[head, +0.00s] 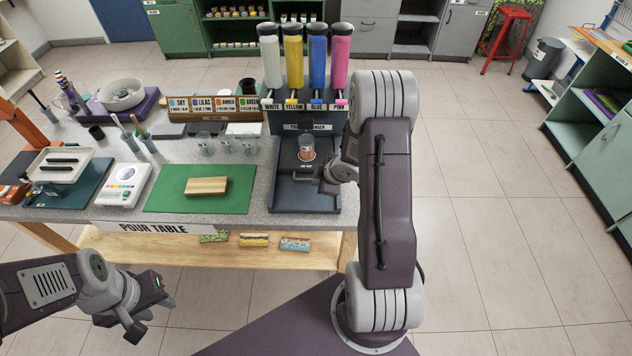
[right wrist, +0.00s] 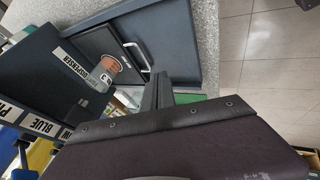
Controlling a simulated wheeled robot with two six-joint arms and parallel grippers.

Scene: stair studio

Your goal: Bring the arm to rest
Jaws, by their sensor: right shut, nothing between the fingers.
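My right arm rises on the right of the head view and bends over to the pour table (head: 170,213). Its right gripper (head: 322,180) is shut and empty, over the front of the dark dispenser (head: 290,194). A clear cup (head: 306,147) with reddish-brown content stands in the dispenser bay, apart from the fingers. The right wrist view shows the right gripper (right wrist: 157,88) with its fingers together, and the cup (right wrist: 110,64) beyond them. My left gripper (head: 138,322) hangs in front of the table at the lower left; its finger gap is unclear.
Four paint tubes (head: 292,58) stand above the dispenser. A wooden block (head: 206,186) lies on a green mat (head: 163,202), with clear cups (head: 226,144) behind it. A white scale (head: 124,185) is left of the mat. The floor (head: 480,230) to the right is clear.

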